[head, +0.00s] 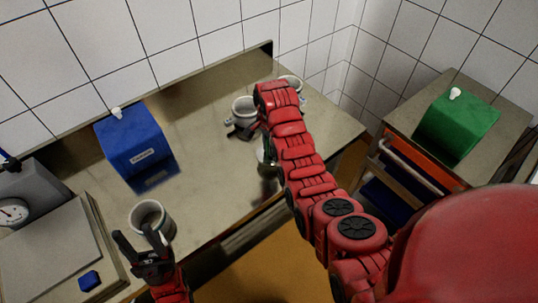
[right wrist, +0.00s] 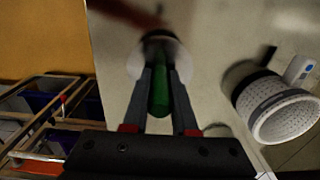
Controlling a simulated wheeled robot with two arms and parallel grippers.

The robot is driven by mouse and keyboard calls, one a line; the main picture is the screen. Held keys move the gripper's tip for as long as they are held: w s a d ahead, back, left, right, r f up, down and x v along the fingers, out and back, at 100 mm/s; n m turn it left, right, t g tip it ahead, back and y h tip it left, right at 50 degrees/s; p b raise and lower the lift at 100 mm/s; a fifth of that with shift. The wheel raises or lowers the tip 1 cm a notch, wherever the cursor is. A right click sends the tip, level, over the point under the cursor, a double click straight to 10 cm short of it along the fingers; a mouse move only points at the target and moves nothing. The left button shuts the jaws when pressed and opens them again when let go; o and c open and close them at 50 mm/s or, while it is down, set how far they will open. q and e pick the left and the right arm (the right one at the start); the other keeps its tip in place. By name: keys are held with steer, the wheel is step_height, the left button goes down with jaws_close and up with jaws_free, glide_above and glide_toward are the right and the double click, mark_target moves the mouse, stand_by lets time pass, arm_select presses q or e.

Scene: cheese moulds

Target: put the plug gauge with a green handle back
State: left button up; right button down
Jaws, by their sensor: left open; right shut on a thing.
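The plug gauge's green handle (right wrist: 160,92) stands between the fingers of my right gripper (right wrist: 161,88) in the right wrist view. The gripper is shut on it. A pale round part (right wrist: 133,62) shows around the handle's far end; I cannot tell whether it is the gauge's plug or a mould. My left gripper (head: 136,238) is open and empty at the lower left. It overlaps a white mould (head: 153,214) in the picture; contact is unclear.
A blue box (head: 131,140) and a scale (head: 22,210) stand on the metal table (head: 205,185). White moulds (head: 243,106) stand at its back right; a perforated one shows in the right wrist view (right wrist: 279,108). A green box (head: 458,125) sits on a separate stand at right.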

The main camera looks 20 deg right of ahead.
steer(key=shift+w+d, duration=0.1)
steer(key=shift+w, duration=0.05)
step_height(320, 180, down, 3)
steer(key=shift+r+p, duration=0.15)
steer(key=shift+p, duration=1.05)
steer(key=shift+f, duration=0.6)
steer(key=c, duration=0.7)
jaws_free()
steer(key=shift+r, duration=0.25)
